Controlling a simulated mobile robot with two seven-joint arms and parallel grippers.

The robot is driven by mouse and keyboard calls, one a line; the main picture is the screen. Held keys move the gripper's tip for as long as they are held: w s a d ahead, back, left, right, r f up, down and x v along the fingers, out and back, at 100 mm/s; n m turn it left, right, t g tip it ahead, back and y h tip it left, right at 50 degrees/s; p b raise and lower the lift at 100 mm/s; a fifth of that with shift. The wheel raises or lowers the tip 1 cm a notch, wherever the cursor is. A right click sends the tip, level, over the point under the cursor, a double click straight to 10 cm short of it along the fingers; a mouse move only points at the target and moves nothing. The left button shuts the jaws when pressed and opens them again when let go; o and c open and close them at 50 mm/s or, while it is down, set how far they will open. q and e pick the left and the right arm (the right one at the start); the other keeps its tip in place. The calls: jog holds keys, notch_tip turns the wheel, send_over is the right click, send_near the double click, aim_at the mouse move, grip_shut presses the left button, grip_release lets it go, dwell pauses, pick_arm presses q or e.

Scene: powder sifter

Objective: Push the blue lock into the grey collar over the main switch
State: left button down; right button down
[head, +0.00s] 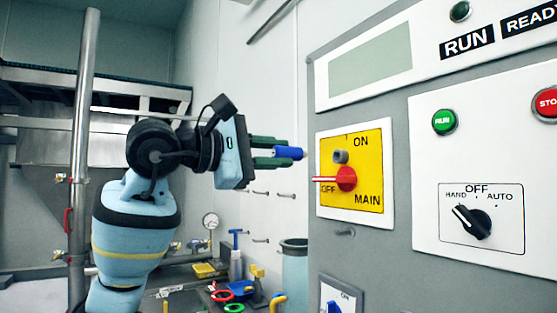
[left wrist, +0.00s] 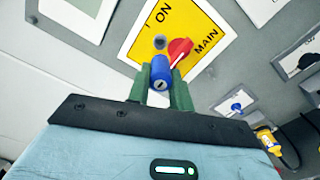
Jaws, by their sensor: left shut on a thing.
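My left gripper (head: 272,152) has green fingers shut on the blue lock (head: 289,153). The lock points right, toward the panel, and its keyhole end shows in the left wrist view (left wrist: 160,74). The main switch (head: 346,179) is a red knob on a yellow plate, with its handle pointing left at OFF. The grey collar (head: 340,156) sits just above the knob; it also shows in the left wrist view (left wrist: 160,42). The lock is left of the collar in the head view, with a visible gap between them. My right gripper is not in view.
The control panel (head: 395,255) carries a green RUN button (head: 444,121), a red STOP button (head: 546,103) and a black HAND/AUTO selector (head: 472,221). A lower blue switch (head: 333,307) is below the yellow plate.

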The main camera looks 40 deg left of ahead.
aim_at(305, 156)
pick_arm(q)
jog(key=shift+w+d, duration=0.1)
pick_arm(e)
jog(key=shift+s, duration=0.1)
pick_arm(q)
jog(key=shift+w, duration=0.15)
jog(key=x, duration=0.6)
jog(key=shift+w, duration=0.2)
jog(key=shift+x, duration=1.05)
dwell(2.2)
jog(key=c, duration=1.2)
grip_release()
jog(key=shift+s, duration=0.1)
jog(key=shift+o, duration=0.2)
jog(key=v, duration=0.6)
jog(key=shift+s, duration=0.25)
jog(key=shift+s+a+b, duration=0.3)
jog(key=shift+s, duration=0.25)
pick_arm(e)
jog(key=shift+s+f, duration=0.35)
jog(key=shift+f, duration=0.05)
